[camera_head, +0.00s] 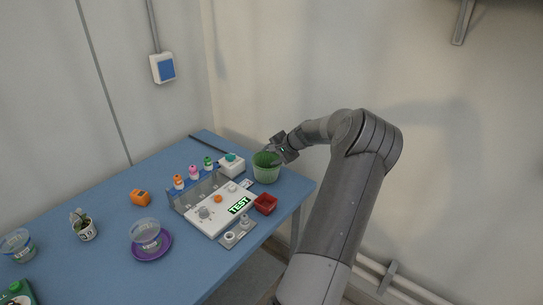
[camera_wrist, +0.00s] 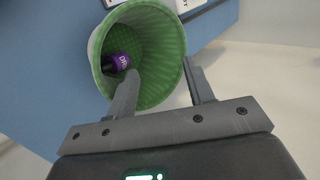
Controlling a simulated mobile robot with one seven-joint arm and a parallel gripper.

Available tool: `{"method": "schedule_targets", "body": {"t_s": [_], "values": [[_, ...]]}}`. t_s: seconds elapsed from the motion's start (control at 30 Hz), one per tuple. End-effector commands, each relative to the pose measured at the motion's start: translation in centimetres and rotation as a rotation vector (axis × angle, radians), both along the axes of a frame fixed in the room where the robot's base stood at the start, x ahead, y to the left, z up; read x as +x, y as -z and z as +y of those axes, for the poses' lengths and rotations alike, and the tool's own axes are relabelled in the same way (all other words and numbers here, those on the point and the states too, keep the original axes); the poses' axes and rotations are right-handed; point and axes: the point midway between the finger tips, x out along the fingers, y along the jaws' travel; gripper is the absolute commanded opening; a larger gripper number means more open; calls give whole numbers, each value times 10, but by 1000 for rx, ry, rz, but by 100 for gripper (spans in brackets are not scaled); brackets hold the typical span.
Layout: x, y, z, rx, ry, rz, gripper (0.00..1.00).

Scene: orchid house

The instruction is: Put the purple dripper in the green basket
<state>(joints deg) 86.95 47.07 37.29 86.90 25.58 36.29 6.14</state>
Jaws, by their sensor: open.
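The green basket (camera_head: 266,173) stands near the far right edge of the blue table. In the wrist view the basket (camera_wrist: 168,48) fills the upper middle, with its mouth toward the camera. The purple dripper (camera_wrist: 117,63) lies inside it, against the inner wall at the left. My gripper (camera_head: 282,152) is just above the basket. In the wrist view my open gripper (camera_wrist: 165,85) has one finger over the basket's mouth and the other beside its outer right wall. The fingers hold nothing.
A white device with a TEST display (camera_head: 222,210) and a red tray (camera_head: 265,204) sit near the basket. A rack holds several small coloured droppers (camera_head: 193,173). A purple saucer (camera_head: 139,255) bears a clear cup (camera_head: 146,234). The wall is close behind.

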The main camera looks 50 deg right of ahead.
Motion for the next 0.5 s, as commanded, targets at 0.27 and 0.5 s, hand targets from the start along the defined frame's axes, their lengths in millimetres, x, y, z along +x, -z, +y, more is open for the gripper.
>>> {"method": "schedule_targets", "body": {"t_s": [0.27, 0.5], "values": [[0, -22, -1, -4, 0, 0, 48], [0, -57, 0, -4, 0, 0, 48]]}}
